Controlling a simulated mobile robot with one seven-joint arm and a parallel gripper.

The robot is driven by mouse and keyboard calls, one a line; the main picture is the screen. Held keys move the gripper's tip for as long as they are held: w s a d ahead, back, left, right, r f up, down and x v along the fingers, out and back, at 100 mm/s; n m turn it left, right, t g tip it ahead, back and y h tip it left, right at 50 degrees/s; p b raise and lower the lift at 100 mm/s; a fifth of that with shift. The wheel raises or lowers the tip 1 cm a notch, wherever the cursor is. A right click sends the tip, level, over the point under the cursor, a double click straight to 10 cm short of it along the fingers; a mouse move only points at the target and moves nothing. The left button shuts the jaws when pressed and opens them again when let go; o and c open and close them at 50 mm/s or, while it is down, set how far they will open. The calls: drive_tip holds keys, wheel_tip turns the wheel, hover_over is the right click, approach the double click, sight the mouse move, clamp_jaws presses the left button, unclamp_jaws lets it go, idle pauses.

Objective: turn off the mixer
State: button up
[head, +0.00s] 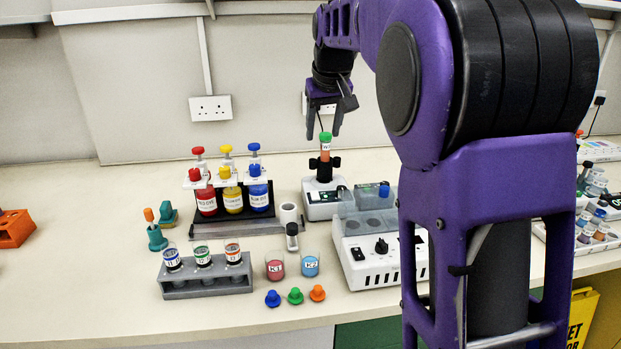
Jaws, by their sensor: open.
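The likely mixer (323,205) is a small white and grey unit at the back centre of the bench, with a dark display and small controls on its front. A black clamp on top holds an upright tube (325,152) with a green cap and orange-red contents. My gripper (323,133) is open and points down just above the mixer, its fingertips near the green cap. I cannot tell whether they touch the tube. Whether the mixer is running cannot be told. A white box (363,265) with a knob and a rocker switch stands in front of it, partly hidden by my arm.
A rack of red, yellow and blue dye bottles (233,200) stands left of the mixer. A grey vial rack (205,275), two beakers (276,266) and several coloured caps (295,296) are nearer the front. Bottles in a tray (540,230) stand at right. The left front bench is clear.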

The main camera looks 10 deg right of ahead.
wheel_tip(320, 180, down, 3)
drive_tip(key=m, duration=0.1)
drive_tip(key=b, duration=0.2)
approach(315, 193)
drive_tip(key=shift+g, duration=0.4)
drive_tip(key=x, duration=0.7)
drive_tip(key=shift+w+a, duration=0.1)
drive_tip(key=shift+w, duration=0.2)
clamp_jaws()
drive_tip(key=shift+r, duration=0.1)
